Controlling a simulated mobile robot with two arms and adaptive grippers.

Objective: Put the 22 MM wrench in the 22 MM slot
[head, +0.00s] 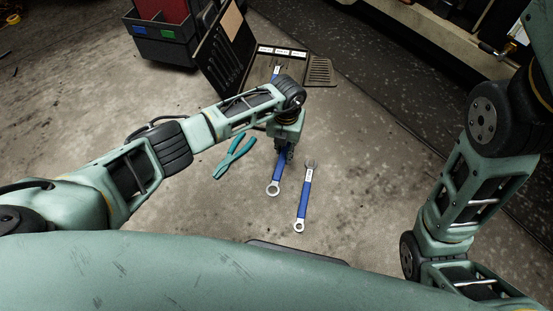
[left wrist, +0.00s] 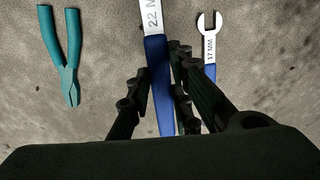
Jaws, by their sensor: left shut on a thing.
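The 22 MM wrench (head: 276,180) has a blue handle and a silver ring end pointing toward me. My left gripper (head: 285,153) is shut on its blue handle. In the left wrist view the wrench (left wrist: 157,70) runs between the fingers, its label partly readable as "22 M". The slots are in an open tool case (head: 292,62) at the back, with white labels too small to read here; I cannot tell which one is the 22 MM slot. Another blue tool (head: 276,71) sits in the case. My right gripper is out of view.
The 17 MM wrench (head: 304,203) lies on the floor right of the held wrench. Teal pliers (head: 235,158) lie to its left. The case's raised dark lid (head: 222,58) and a dark crate (head: 163,45) stand at the back left. Floor right of the wrenches is clear.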

